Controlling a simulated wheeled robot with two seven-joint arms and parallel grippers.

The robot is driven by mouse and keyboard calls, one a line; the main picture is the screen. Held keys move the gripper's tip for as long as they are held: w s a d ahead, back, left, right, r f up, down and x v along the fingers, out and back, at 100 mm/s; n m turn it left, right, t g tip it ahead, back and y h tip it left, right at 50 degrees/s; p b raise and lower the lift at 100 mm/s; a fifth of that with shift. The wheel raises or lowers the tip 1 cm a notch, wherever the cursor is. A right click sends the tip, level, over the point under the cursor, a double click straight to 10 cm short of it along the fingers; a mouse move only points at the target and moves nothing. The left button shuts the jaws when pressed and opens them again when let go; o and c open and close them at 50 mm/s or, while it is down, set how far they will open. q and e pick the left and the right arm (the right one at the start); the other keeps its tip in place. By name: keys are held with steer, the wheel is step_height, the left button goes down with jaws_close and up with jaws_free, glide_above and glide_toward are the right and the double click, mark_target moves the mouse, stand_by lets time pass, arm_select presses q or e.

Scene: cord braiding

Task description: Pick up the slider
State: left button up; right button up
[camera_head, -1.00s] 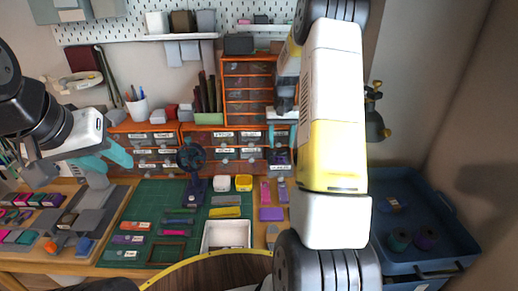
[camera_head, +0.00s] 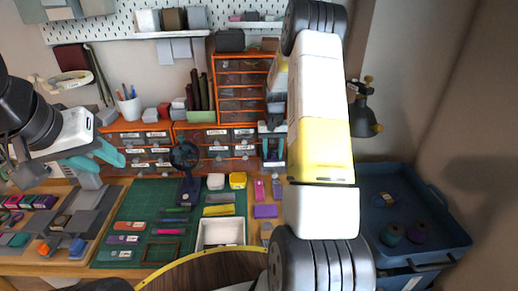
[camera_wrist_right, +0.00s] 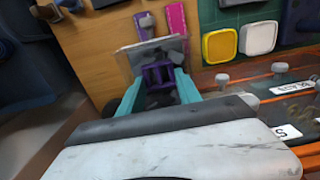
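My right gripper (camera_wrist_right: 158,88) has two teal fingers, apart, on either side of a small purple piece with dark parts (camera_wrist_right: 157,75); this may be the slider, but no label confirms it. The fingertips reach its sides, and I cannot tell whether they press on it. A grey plate (camera_wrist_right: 128,58) shows just beyond the fingertips. In the head view, my right gripper (camera_head: 272,150) is in front of the drawers, partly hidden by my right arm. My left gripper (camera_head: 96,159) is open and empty, above the left side of the bench.
Orange drawers (camera_head: 240,78) stand behind. A blue bin (camera_head: 440,245) is at the right.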

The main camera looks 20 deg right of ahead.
mark_target(273, 157)
steer(key=shift+c, duration=0.9)
steer(key=shift+r, duration=0.55)
step_height(273, 157, up, 2)
steer(key=shift+r, duration=0.1)
steer(key=shift+s+a+r, duration=0.15)
steer(key=shift+s+r, duration=0.05)
steer(key=shift+s, duration=0.4)
steer(key=s+a+r, duration=0.1)
steer(key=s+a, duration=0.2)
steer(key=s, duration=1.1)
steer(key=shift+s+a+r, duration=0.15)
steer(key=shift+a, duration=0.2)
